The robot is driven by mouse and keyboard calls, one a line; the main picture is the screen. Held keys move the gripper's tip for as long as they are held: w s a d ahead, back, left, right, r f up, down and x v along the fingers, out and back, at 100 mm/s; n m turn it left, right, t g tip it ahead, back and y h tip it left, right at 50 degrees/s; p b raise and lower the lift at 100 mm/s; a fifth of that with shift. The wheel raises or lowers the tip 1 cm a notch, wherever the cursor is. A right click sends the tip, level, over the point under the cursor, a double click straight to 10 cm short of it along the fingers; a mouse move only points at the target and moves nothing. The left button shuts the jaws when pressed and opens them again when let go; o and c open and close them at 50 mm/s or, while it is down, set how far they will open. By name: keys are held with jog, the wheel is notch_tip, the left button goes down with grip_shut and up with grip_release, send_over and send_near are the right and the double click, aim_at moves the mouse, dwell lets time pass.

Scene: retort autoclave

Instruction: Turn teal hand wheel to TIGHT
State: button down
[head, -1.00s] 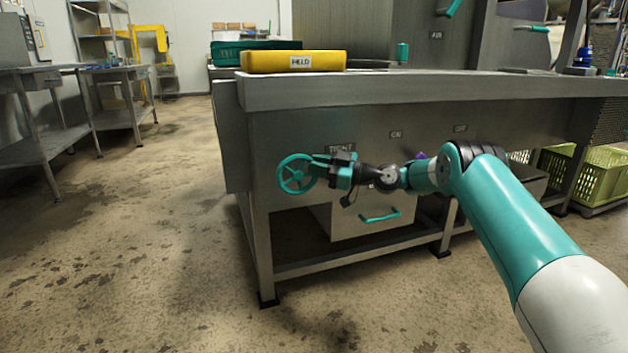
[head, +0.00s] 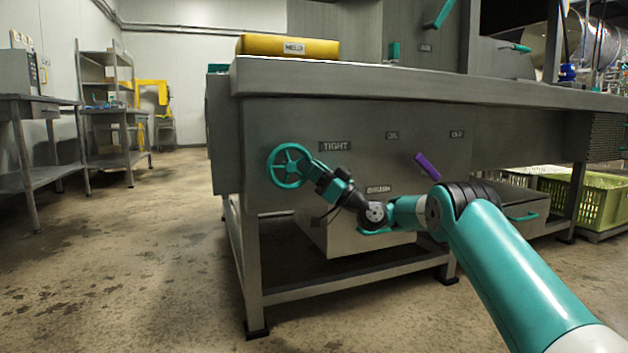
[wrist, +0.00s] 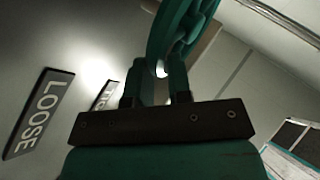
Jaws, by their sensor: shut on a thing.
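The teal hand wheel (head: 290,147) is mounted on the grey front panel near its left end. A TIGHT label (head: 335,146) is on the panel to the right of the wheel. My gripper (head: 311,171) is at the wheel's lower right rim, coming from the lower right. In the wrist view the wheel (wrist: 187,25) shows at the top, with the two fingers (wrist: 158,80) shut on its rim.
A drawer box (head: 350,235) hangs below my wrist. A yellow box (head: 287,46) lies on the counter (head: 420,82).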

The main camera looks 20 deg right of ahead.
jog(key=shift+w+f+m, duration=0.15)
jog(key=shift+f+m, duration=0.15)
jog(key=shift+f, duration=0.05)
jog(key=c, duration=1.1)
grip_release()
jog(key=shift+a, duration=0.15)
